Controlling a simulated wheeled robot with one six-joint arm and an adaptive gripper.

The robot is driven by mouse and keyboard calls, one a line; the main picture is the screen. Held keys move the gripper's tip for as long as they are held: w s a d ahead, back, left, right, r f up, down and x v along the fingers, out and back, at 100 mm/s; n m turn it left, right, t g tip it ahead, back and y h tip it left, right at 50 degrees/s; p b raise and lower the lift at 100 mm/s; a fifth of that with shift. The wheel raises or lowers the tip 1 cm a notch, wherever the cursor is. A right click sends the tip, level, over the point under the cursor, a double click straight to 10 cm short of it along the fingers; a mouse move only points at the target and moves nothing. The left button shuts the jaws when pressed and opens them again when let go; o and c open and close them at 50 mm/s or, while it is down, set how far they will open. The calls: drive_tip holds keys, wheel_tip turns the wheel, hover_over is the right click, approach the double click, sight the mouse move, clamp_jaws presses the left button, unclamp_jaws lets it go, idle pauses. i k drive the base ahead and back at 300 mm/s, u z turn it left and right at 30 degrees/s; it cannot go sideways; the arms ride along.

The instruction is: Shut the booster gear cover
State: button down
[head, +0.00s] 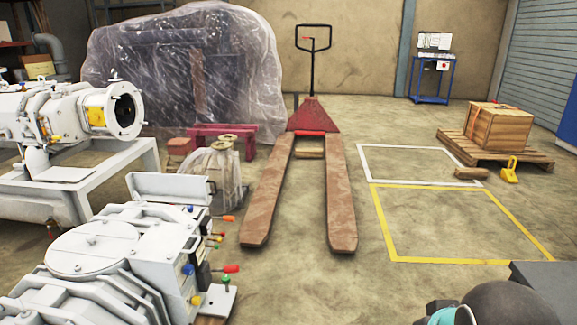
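A white vacuum machine (150,245) fills the lower left, with a round lid on top and coloured knobs and a red-handled lever on its right side. A flat white panel (168,188) stands tilted up at its far end; I cannot tell for sure whether this is the booster gear cover. A second white machine (60,115) with a round open port sits on a frame behind it at the left.
A red pallet jack (341,195) stands mid-floor. A plastic-wrapped load (190,65) is behind it. Yellow (393,259) and white floor markings lie right of it. A wooden crate (497,127) rests on a pallet at right.

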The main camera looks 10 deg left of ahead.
sight(190, 189)
drive_tip(key=z, duration=0.15)
drive_tip(key=i, duration=1.25)
drive_tip(key=u, duration=0.95)
drive_tip(key=i, duration=0.85)
drive_tip(key=u, duration=0.75)
drive_tip(key=i, duration=0.45)
drive_tip(key=z, duration=0.05)
